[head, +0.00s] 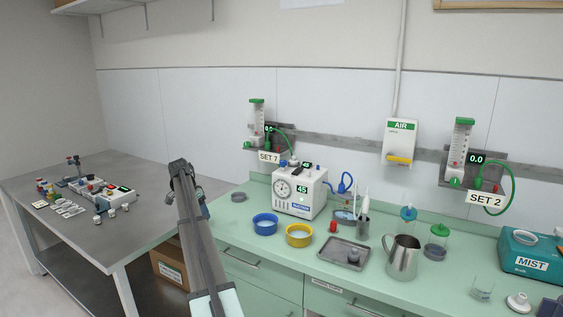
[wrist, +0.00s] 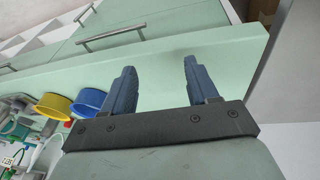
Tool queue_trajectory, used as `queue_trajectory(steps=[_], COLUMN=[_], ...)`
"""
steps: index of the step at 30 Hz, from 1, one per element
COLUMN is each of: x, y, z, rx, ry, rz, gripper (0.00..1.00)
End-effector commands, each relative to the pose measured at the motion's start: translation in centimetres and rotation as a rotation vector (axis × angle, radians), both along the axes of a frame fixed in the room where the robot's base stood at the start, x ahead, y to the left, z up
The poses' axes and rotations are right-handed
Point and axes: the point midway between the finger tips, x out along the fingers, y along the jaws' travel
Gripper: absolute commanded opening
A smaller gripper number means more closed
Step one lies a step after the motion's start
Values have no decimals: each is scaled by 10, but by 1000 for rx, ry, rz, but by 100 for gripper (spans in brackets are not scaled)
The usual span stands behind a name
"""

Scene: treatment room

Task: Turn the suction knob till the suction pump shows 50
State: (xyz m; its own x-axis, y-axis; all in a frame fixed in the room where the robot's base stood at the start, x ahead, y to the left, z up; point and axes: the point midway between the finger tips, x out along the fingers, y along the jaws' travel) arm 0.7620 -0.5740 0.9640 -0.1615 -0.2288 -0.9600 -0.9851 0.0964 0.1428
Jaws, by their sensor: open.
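The suction pump (head: 300,192) is a white box on the green counter, with a round dial on its front.
A blue bowl (head: 265,225) and a yellow bowl (head: 299,235) stand in front of the pump. A grey tray (head: 346,254) and a metal jug (head: 402,258) are to the right. Blue tubing (head: 345,183) is beside the pump. A grey table (head: 150,225) stands at left.

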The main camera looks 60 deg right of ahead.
Motion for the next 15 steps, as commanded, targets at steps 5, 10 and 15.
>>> queue_trajectory(steps=[5, 10, 15], x=[-28, -78, -123], y=[-123, -212, -266], z=[103, 195, 262], rx=[-70, -136, -183], ry=[-20, -34, -45], rz=[-309, -583, -775], gripper=[59, 59, 59])
